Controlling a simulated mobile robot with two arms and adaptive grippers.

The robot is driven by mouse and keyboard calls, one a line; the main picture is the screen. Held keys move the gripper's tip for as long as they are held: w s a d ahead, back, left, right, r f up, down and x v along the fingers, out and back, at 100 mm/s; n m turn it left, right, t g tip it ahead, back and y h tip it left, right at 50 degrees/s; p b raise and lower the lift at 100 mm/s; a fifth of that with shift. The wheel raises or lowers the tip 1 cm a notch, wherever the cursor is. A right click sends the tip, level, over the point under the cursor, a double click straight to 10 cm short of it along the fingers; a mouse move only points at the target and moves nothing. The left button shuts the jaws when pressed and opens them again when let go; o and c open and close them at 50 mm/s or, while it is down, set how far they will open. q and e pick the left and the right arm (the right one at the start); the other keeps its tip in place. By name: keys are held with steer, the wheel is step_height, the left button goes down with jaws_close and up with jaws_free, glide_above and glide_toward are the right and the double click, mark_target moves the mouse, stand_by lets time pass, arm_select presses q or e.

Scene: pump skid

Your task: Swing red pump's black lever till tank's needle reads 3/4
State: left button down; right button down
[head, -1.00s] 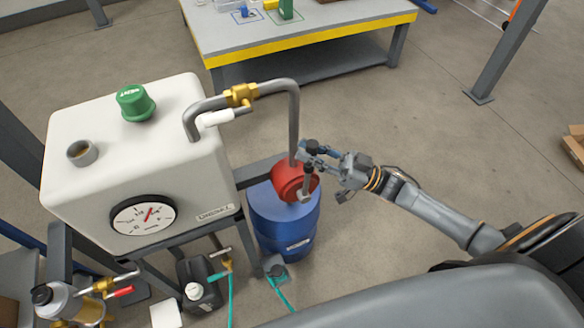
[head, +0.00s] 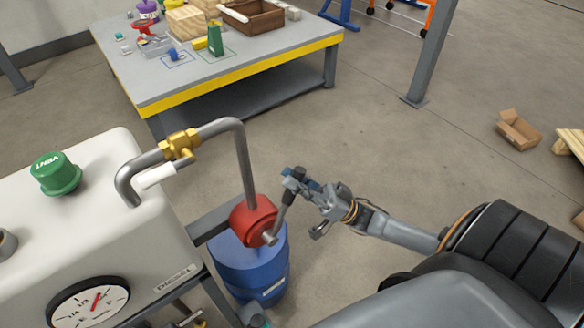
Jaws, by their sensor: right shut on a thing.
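The red pump (head: 252,220) sits on the blue drum (head: 255,272) below a grey pipe. Its lever (head: 281,212) rises from the pump's front hub and leans right to a dark end. My right gripper (head: 301,186) is shut on the lever near that upper end, and its fingers partly hide it. The white tank (head: 120,225) stands at left, partly cut by the frame. Its round gauge (head: 88,305) is cut at the bottom edge; the red needle (head: 97,299) points up and slightly right, just past the 1/2 mark.
A green vent cap (head: 55,174) and a brass valve with a white handle (head: 180,145) sit at the tank top. A workbench (head: 250,68) with a yellow edge stands behind. A grey post (head: 434,60) and an open cardboard box (head: 518,130) are at right; the floor between is clear.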

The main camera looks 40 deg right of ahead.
steer(key=c, duration=1.1)
jaws_free()
steer(key=v, duration=1.2)
